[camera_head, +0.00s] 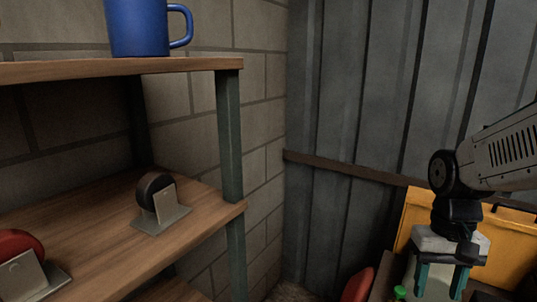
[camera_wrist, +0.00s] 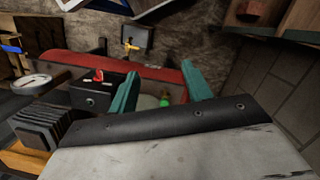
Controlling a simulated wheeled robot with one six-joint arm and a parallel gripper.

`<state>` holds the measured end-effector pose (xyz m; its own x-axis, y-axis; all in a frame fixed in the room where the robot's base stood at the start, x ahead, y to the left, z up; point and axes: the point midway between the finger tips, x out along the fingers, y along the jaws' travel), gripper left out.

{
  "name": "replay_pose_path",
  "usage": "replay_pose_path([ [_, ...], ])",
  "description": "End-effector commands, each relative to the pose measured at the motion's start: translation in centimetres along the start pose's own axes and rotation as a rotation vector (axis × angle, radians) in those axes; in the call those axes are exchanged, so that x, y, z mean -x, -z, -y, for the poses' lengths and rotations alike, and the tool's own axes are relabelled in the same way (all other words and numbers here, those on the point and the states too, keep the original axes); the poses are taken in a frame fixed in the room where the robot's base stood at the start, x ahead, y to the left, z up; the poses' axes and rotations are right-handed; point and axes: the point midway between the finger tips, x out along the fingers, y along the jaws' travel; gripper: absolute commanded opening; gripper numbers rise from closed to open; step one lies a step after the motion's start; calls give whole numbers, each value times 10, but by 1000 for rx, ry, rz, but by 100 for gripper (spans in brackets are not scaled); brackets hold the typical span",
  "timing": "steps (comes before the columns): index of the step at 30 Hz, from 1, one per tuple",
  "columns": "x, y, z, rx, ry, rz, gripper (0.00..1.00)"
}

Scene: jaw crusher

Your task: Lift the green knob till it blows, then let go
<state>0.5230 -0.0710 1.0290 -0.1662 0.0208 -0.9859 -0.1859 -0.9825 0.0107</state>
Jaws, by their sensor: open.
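The green knob (camera_head: 399,292) shows at the bottom edge of the head view, just left of my gripper (camera_head: 438,290). In the wrist view the small green knob (camera_wrist: 164,102) appears between my two teal fingers (camera_wrist: 160,70), beyond them and low in the gap. The fingers are spread apart with nothing held between them. The knob is near a long red rounded body (camera_wrist: 150,72), which also shows partly in the head view (camera_head: 358,285). What the knob is mounted on is mostly hidden behind my gripper.
A yellow panel (camera_head: 425,205) stands behind my gripper. A wooden shelf (camera_head: 90,245) with a blue mug (camera_head: 138,28) on top fills the left. In the wrist view a dark box with a red knob (camera_wrist: 98,75) and a yellow lever (camera_wrist: 131,47) are near the red body.

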Motion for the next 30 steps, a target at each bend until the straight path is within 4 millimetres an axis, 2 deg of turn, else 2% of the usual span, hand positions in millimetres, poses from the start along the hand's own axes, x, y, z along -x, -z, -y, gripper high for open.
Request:
replay_pose_path([
  [1, 7, -14, 2, 19, -1, -18, 49],
  [6, 22, -55, 8, 81, -5, -63, 49],
  [13, 35, -100, 13, 143, -5, -160, 49],
  [19, 46, -116, 17, 173, 0, -252, 49],
  [30, 50, -119, 19, 181, 2, -280, 49],
])
